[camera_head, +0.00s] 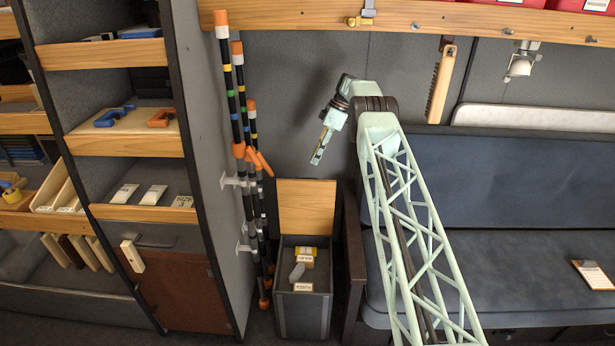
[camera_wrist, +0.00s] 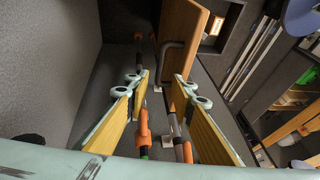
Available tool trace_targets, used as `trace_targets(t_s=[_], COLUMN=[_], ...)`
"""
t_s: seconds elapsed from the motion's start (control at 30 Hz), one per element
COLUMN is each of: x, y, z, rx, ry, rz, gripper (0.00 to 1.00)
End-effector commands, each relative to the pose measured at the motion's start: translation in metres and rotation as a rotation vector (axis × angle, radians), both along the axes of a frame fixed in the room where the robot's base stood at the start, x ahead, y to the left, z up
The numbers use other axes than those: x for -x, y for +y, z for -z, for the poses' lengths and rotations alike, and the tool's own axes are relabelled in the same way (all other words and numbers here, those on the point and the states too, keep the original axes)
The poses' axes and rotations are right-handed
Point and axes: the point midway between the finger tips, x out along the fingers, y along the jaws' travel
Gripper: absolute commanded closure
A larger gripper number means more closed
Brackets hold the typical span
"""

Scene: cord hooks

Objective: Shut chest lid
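The chest (camera_head: 303,318) is a narrow dark grey box on the floor at the lower middle of the head view. Its wooden lid (camera_head: 306,207) stands open, upright at the back of the box. Small labelled packages show inside. My gripper (camera_head: 317,160) hangs above the lid's top edge, pointing down, with a gap between them. In the wrist view my gripper (camera_wrist: 163,88) is open with nothing between its two yellow-padded fingers. A wooden panel with a dark handle, apparently the lid (camera_wrist: 184,38), shows beyond the fingertips.
Banded poles (camera_head: 240,130) with orange ends stand left of the chest, close to it. A dark bench (camera_head: 490,270) stands to the right. A wooden shelf (camera_head: 430,17) runs overhead, with a brush (camera_head: 440,85) hanging below it. A shelf unit (camera_head: 125,140) stands at left.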

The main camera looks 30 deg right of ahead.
Motion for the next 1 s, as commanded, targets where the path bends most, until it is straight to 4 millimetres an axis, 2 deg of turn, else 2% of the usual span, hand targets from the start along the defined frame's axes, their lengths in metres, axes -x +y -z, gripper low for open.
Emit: trace_targets(t_s=[0.6,1.0], x=[-0.002,-0.002], y=[0.034,0.041], z=[0.072,0.087], rx=[0.0,0.0], ry=[0.001,-0.001], rz=[0.0,0.0], gripper=[0.77,0.77])
